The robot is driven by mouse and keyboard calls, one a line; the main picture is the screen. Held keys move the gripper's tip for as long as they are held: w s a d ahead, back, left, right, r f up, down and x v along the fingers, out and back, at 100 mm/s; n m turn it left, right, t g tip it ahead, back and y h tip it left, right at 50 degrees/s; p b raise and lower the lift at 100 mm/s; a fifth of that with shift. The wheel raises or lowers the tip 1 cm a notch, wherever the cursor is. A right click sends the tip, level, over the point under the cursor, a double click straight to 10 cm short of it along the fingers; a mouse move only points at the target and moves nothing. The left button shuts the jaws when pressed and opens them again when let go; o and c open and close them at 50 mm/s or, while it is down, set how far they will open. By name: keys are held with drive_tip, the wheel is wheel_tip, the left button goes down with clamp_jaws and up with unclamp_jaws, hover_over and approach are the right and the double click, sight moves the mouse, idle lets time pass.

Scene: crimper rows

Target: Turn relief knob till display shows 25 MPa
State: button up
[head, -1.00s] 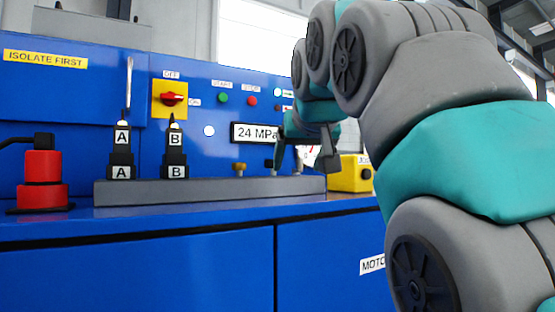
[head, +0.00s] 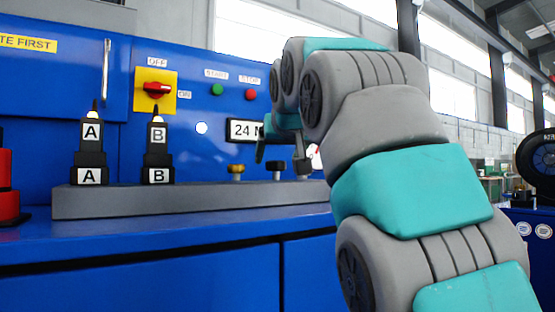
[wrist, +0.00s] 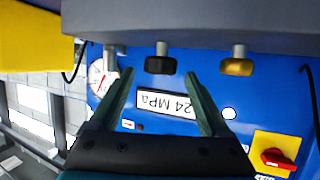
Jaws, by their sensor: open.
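The display (head: 245,131) on the blue panel is partly hidden by my arm; in the wrist view the display (wrist: 168,102) appears upside down and reads 24 MPa. A black knob (wrist: 160,60) and a brass knob (wrist: 237,63) stick out from the grey block. The brass knob (head: 236,172) and the dark knob (head: 277,168) also show in the head view. No label shows which is the relief knob. My gripper (wrist: 161,73) is open and empty, its fingertips either side of the black knob in the picture, with no visible contact.
A round gauge (wrist: 101,78) and yellow box (wrist: 35,38) lie left in the wrist view. The red rotary switch (head: 157,89), green start button (head: 217,90) and red stop button (head: 251,94) are on the panel.

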drive_tip(key=shift+x, duration=0.9)
drive_tip(key=shift+c, duration=0.2)
clamp_jaws()
